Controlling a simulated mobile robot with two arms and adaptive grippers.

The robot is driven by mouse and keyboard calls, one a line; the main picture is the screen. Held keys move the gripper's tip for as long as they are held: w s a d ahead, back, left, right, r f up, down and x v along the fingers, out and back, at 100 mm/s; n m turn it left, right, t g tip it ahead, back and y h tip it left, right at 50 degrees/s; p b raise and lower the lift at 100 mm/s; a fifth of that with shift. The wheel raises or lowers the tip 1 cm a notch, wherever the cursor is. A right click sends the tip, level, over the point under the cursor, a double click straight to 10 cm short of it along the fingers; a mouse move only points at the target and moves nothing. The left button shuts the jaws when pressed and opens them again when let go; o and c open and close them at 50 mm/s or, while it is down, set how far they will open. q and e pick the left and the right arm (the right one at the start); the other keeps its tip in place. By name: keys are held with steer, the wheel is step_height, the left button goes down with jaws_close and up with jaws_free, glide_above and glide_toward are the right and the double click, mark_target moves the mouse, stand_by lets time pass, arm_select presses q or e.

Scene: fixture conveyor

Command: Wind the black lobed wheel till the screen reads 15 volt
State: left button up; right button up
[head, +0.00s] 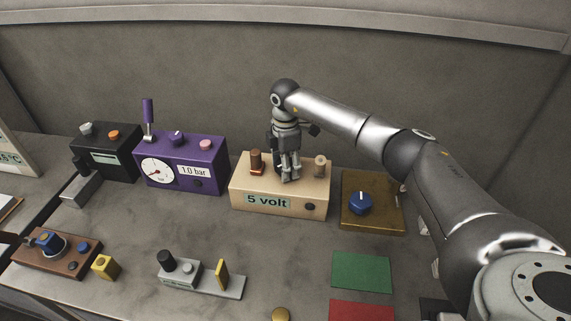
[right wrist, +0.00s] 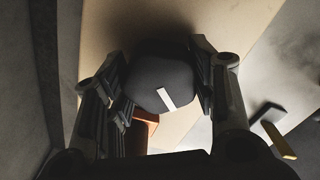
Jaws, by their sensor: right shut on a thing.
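The black lobed wheel (right wrist: 162,78) sits on top of the tan box (head: 262,207) and has a white pointer mark. In the head view it is mostly hidden by my right gripper (head: 289,175). The right gripper comes down on the wheel from above, and in the right wrist view its fingers (right wrist: 165,88) are shut on the wheel from both sides. The screen (head: 268,200) on the box's front reads 5 volt. My left gripper is not in view.
On the tan box, a brown knob (head: 256,161) stands left of my gripper and a paler post (head: 320,165) right of it. A purple box (head: 180,170) with a gauge stands to the left. A brown-gold box (head: 372,215) with a blue knob (head: 360,203) stands close on the right.

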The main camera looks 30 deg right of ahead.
steer(key=shift+w+d+r, duration=0.1)
steer(key=shift+r, duration=0.05)
steer(key=o, duration=1)
step_height(320, 180, up, 12)
steer(key=shift+f, duration=0.1)
stand_by(0.6)
